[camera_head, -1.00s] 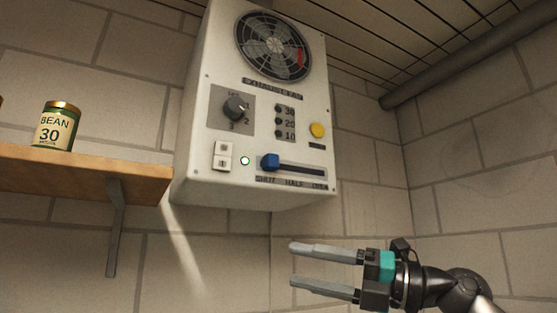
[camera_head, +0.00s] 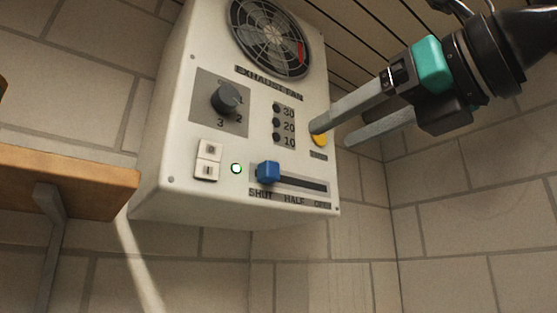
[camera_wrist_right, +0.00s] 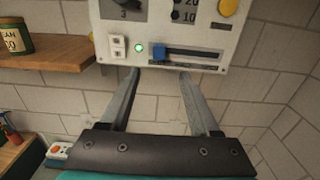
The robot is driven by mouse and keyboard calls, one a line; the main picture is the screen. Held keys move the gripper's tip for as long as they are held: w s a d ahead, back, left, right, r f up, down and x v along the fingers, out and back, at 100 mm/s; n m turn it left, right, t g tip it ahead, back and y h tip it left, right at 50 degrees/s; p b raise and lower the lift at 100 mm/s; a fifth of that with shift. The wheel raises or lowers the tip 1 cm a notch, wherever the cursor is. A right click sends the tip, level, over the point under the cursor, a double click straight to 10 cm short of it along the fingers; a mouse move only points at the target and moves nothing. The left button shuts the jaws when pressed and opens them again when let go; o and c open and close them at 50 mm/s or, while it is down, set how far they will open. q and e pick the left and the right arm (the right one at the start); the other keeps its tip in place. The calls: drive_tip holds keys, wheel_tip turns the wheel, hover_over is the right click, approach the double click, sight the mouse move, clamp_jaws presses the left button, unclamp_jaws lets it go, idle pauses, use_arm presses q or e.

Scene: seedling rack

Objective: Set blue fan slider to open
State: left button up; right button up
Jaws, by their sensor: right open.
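The blue fan slider (camera_head: 268,172) sits at the left, SHUT end of its dark horizontal slot (camera_head: 305,184) on the white exhaust fan box (camera_head: 165,190). The labels SHUT, HALF and one at the right end run below the slot. The right wrist view also shows the blue slider (camera_wrist_right: 158,52), above and between the finger tips. My right gripper (camera_head: 332,135) is open and empty. In the head view it overlaps the box's right edge, up and right of the slider, apart from it. My left gripper is not in view.
The box also carries a round knob (camera_head: 226,98), a yellow button (camera_head: 320,139), a white rocker switch (camera_head: 207,160) and a lit green lamp (camera_head: 237,169). A wooden shelf (camera_head: 70,180) is at the left. The space below the box is clear.

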sight(274, 165)
drive_tip(key=p+x, duration=0.3)
drive_tip(key=x, duration=1)
drive_tip(key=shift+w+a, duration=0.1)
drive_tip(key=shift+w, duration=0.05)
drive_tip(key=shift+c, duration=0.3)
clamp_jaws()
idle(0.5)
